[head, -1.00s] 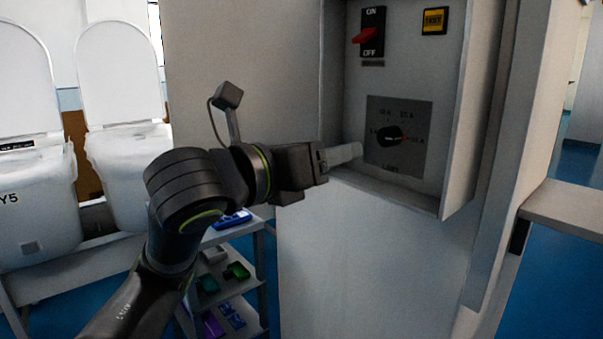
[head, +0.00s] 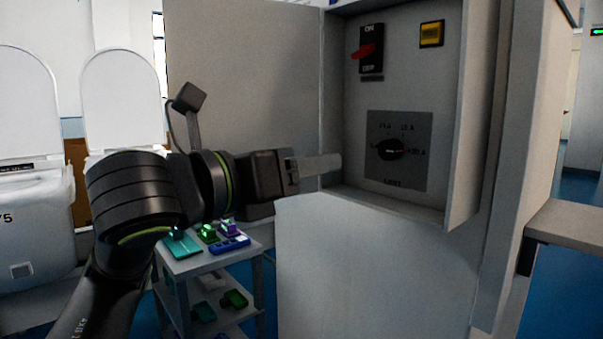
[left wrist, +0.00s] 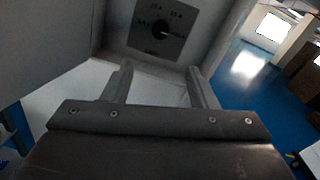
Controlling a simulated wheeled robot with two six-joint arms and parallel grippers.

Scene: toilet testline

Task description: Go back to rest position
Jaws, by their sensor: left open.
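My left gripper (head: 318,165) is in the middle of the head view, in front of the lower left part of an open grey control box (head: 338,120). In the left wrist view its two fingers (left wrist: 160,85) stand apart with nothing between them. The round black dial (head: 391,149) on the box's panel is to the right of the fingertips and apart from them. The dial also shows in the left wrist view (left wrist: 160,31), beyond the fingers. My right gripper is not in view.
A trolley (head: 262,245) with coloured parts stands below my left arm. White toilets (head: 35,215) are at the left. A ledge (head: 575,227) juts out at the right.

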